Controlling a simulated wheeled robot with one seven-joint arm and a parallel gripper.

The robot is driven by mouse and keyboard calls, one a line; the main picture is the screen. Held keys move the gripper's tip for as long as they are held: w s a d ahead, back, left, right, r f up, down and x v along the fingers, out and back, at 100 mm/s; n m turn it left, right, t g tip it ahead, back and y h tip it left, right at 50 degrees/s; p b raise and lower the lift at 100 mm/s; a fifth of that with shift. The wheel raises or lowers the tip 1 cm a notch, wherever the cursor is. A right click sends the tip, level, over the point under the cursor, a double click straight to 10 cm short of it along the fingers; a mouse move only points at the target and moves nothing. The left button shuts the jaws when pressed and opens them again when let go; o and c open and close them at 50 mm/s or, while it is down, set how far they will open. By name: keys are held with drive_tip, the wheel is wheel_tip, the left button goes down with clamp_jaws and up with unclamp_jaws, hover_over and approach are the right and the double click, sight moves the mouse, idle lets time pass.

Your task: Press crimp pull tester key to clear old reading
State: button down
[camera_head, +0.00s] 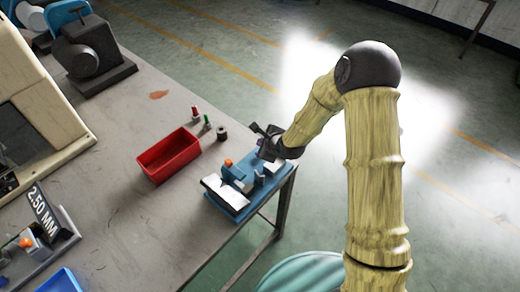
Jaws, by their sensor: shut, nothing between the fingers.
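The crimp pull tester appears to be the blue device (226,199) near the right edge of the grey table. It has a pale metal plate on its front end and an orange knob (228,162) near its back. Its key is too small to make out. My gripper (262,146) is shut and empty, just above the back end of the blue device. I cannot tell whether the fingertips touch it. My wrist hides part of the device's far right side.
A red bin (168,156) stands left of the device. Small red and green items and a dark cylinder (221,134) stand behind it. A "2.50 MM" sign (42,213), a blue tray (62,281) and a beige machine (45,115) are at left. Bare tabletop (130,225) lies in front.

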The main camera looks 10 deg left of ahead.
drive_tip(key=shift+r+p, duration=0.9)
drive_tip(key=shift+r, duration=0.6)
drive_tip(key=s+d+r+n+g+h, duration=0.1)
drive_tip(key=s+d+r+n, duration=0.15)
drive_tip(key=d, duration=0.25)
drive_tip(key=s+d+r+n+h+p, duration=0.1)
drive_tip(key=s+d+r+n+h, duration=0.1)
drive_tip(key=d+r+n, duration=0.3)
drive_tip(key=s+d+r+n+g+h, duration=0.1)
drive_tip(key=s+d+r+n, duration=0.15)
drive_tip(key=d, duration=0.35)
drive_tip(key=s+d+r+n+g+h, duration=0.1)
drive_tip(key=s+d+r+n, duration=0.2)
drive_tip(key=s+d+n, duration=0.1)
drive_tip(key=s+d+r+n+g+h+p, duration=0.1)
drive_tip(key=s+d+r+n, duration=0.2)
drive_tip(key=s+d, duration=0.3)
drive_tip(key=s+n, duration=0.1)
drive_tip(key=s, duration=0.2)
drive_tip(key=shift+s+r+n, duration=0.15)
drive_tip(key=shift+r+n, duration=0.2)
drive_tip(key=shift+n, duration=0.05)
